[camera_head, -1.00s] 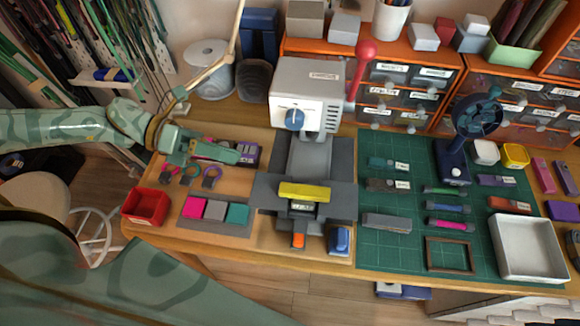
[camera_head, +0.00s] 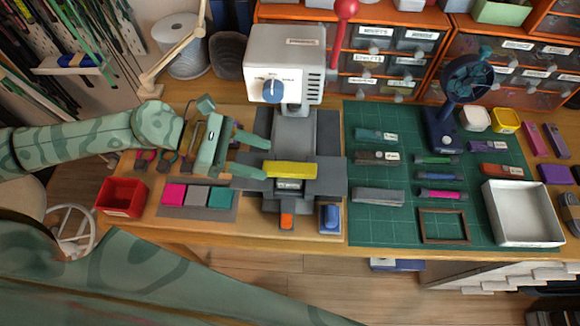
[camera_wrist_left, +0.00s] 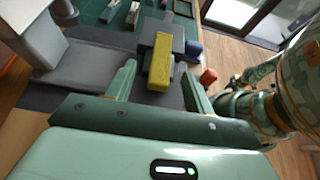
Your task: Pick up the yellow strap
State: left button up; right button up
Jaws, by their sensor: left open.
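The yellow strap (camera_head: 290,169) lies across the small dark block at the front of the grey press in the head view. In the left wrist view the yellow strap (camera_wrist_left: 160,62) stands lengthwise ahead of the jaws. My left gripper (camera_head: 266,158) is open and empty, reaching in from the left with its fingertips close to the strap's left end. In the left wrist view the two fingers of my left gripper (camera_wrist_left: 160,80) spread to either side of the strap's near end. I cannot tell whether they touch it. My right gripper is not in view.
The white press head (camera_head: 285,65) with its red-knobbed lever (camera_head: 346,10) rises behind the strap. Pink, grey and teal pieces (camera_head: 197,195) lie on a grey mat at left, by a red bin (camera_head: 122,196). A green cutting mat (camera_head: 385,225) spreads to the right.

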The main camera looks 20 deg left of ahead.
aim_at(281, 167)
pick_arm(q)
jog(key=x, duration=0.5)
jog(key=shift+s+f, duration=0.15)
jog(key=shift+f, duration=0.1)
jog(key=c, duration=1.1)
jog(key=shift+r, duration=0.1)
jog(key=shift+c, duration=0.2)
